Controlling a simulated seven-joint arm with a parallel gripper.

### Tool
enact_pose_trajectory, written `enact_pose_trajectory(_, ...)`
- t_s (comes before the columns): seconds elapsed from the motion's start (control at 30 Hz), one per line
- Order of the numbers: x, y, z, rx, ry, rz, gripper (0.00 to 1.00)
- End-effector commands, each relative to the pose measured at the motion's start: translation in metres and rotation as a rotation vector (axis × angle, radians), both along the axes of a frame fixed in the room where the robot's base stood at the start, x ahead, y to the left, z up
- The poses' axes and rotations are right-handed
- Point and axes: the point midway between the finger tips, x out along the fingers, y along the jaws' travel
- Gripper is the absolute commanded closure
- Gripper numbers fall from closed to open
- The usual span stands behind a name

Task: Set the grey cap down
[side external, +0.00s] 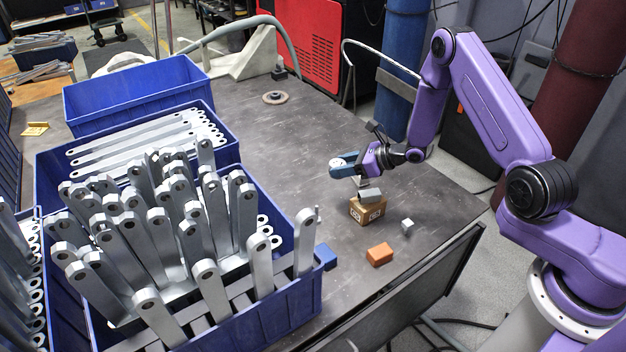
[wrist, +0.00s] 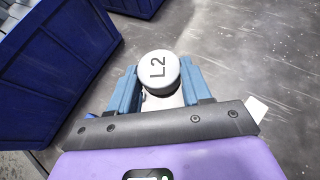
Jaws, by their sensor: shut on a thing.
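My gripper (side external: 343,167) is shut on a pale round cap (side external: 336,162), above the right part of the dark table. In the wrist view the cap (wrist: 160,72) sits between the blue fingers of my gripper (wrist: 155,88). Its light top faces the camera and carries the mark "L2". It looks whitish to light grey. Part of its lower side is hidden by the fingers and the wrist. I cannot tell how far its underside is from the table.
A brown box (side external: 368,210) with a grey block (side external: 370,195) on it stands close by my gripper. A small grey cube (side external: 407,226), an orange block (side external: 379,254) and a blue block (side external: 326,256) lie nearer. Blue bins (side external: 290,305) of brackets fill the left. Table behind is mostly clear.

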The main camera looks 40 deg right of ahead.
Motion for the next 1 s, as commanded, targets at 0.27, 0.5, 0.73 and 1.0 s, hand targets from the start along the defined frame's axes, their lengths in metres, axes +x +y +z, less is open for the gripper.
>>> enact_pose_trajectory(0.27, 0.019, -0.021, -0.004, 0.0, 0.0, -0.108, 0.85)
enact_pose_trajectory(0.5, 0.057, -0.02, -0.021, 0.0, -0.003, -0.106, 0.85)
enact_pose_trajectory(0.73, 0.091, -0.02, -0.036, 0.0, -0.002, -0.105, 0.85)
enact_pose_trajectory(1.0, 0.12, -0.019, -0.065, 0.001, 0.0, -0.106, 0.85)
